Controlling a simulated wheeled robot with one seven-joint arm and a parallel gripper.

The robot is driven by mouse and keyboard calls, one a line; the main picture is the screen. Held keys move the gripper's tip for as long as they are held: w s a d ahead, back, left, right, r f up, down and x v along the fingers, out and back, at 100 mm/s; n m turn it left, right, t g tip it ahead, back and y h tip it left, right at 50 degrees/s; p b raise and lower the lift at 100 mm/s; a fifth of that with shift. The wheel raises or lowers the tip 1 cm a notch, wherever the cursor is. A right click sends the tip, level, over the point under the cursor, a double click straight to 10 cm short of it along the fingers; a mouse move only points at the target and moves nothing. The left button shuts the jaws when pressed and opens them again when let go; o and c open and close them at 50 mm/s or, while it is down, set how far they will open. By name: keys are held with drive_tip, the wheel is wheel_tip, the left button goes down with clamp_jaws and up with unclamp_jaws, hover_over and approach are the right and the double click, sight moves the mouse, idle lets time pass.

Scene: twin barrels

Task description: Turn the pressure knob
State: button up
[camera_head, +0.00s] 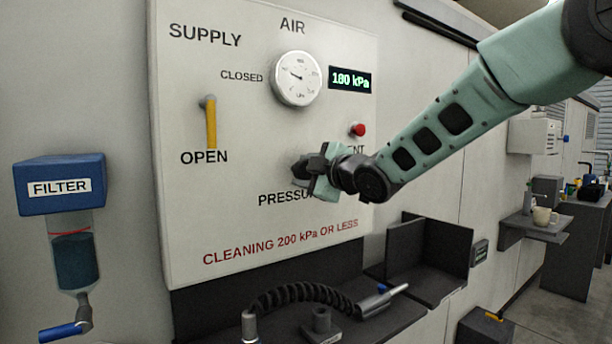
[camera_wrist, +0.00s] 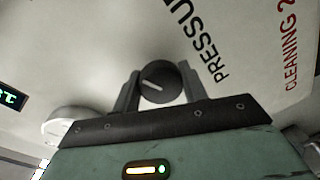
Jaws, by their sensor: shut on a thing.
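The pressure knob is a dark round knob with a pale line on its face; it shows in the wrist view (camera_wrist: 160,82) between my gripper's two fingers. In the head view my gripper (camera_head: 304,170) is at the panel above the lettering "PRESSURE" and mostly hides the knob. My gripper (camera_wrist: 160,90) is shut on the knob, one finger on each side. The display (camera_head: 350,80) reads 180 kPa in green. The round gauge (camera_head: 297,78) has its needle pointing to the upper left. The panel (camera_head: 250,200) carries red text "CLEANING 200 kPa OR LESS".
The yellow supply lever (camera_head: 211,122) points down at "OPEN". A red button (camera_head: 358,129) sits just above my gripper, close to my arm. A blue filter unit (camera_head: 60,185) is at left. Below the panel, a black hose with a nozzle (camera_head: 383,300) lies on a dark shelf.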

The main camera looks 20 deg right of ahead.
drive_tip(key=shift+f, duration=0.1)
drive_tip(key=o, duration=1)
drive_tip(key=shift+c, duration=0.2)
drive_tip(key=shift+s, duration=0.1)
drive_tip(key=b+v, duration=0.1)
drive_tip(key=v, duration=1.6)
drive_tip(key=shift+s, duration=0.2)
